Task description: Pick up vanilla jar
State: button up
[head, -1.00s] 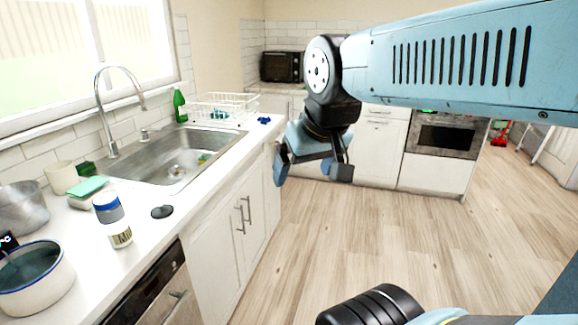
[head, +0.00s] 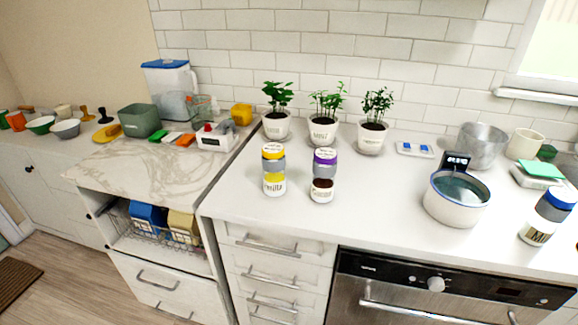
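The vanilla jar (head: 274,182) stands upright on the white counter, left of the middle of the head view. It has a yellow lid, a grey upper part and a pale label on which "nilla" can be read. A similar jar with a purple lid (head: 323,176) stands close to its right, with a small gap between them. A third jar with a blue lid (head: 547,217) stands at the far right of the counter. My gripper is not in view.
Potted plants (head: 323,131) stand behind the jars. A white pot (head: 456,201) with a dark device on its rim stands to the right. The counter's front strip before the jars is clear. A lower marble-topped unit (head: 125,168) adjoins on the left.

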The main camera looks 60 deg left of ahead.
aim_at(273, 155)
jog(key=z, duration=1.2)
jog(key=i, duration=0.15)
jog(key=u, duration=3.55)
jog(key=k, duration=0.85)
jog(key=u, duration=0.25)
jog(key=i, duration=0.9)
jog(key=z, duration=0.15)
